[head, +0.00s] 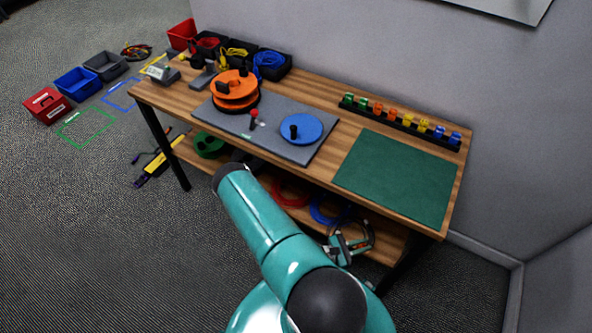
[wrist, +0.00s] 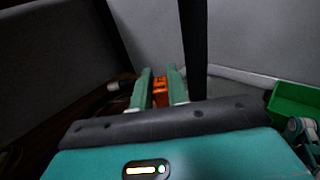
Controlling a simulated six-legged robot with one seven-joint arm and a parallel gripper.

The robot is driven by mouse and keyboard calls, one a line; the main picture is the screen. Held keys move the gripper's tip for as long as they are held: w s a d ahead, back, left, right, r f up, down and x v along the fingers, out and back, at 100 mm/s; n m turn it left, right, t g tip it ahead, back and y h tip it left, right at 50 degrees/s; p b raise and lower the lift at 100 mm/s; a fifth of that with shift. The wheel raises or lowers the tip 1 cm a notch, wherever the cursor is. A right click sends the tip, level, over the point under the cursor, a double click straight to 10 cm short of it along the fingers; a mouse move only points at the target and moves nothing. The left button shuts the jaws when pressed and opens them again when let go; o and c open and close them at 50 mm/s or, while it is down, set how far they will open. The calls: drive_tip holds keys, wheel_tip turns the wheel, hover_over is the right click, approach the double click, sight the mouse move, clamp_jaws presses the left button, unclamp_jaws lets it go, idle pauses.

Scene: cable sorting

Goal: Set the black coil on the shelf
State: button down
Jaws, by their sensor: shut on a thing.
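The black coil (head: 371,234) shows in the head view as a dark loop at the right end of the lower shelf (head: 378,246). My gripper (head: 342,246) is at this loop, at the shelf's front edge, shut on it. Whether the coil rests on the shelf or hangs just above it I cannot tell. In the wrist view the two green fingers of my gripper (wrist: 160,88) stand on either side of a small orange piece (wrist: 161,92). The rest of the coil is hard to make out there against the dark background.
A red coil (head: 290,193) and a blue coil (head: 328,210) lie on the lower shelf to the left. The tabletop above carries a green mat (head: 398,178) and a grey mat (head: 280,142) with reels. A table leg (wrist: 194,45) stands close in the wrist view.

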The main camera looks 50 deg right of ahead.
drive_tip(key=shift+s+d, duration=0.25)
drive_tip(key=shift+s, duration=0.35)
drive_tip(key=d+f, duration=0.3)
drive_tip(key=d, duration=0.1)
drive_tip(key=s+d+f, duration=0.1)
drive_tip(key=d+f, duration=0.2)
drive_tip(key=d, duration=0.2)
drive_tip(key=s+d+f, duration=0.1)
drive_tip(key=d+f, duration=0.3)
drive_tip(key=shift+s+d, duration=0.15)
drive_tip(key=shift+d, duration=0.1)
drive_tip(key=shift+f, duration=1.5)
drive_tip(key=shift+f, duration=0.1)
drive_tip(key=c, duration=1.4)
unclamp_jaws()
drive_tip(key=shift+o, duration=0.2)
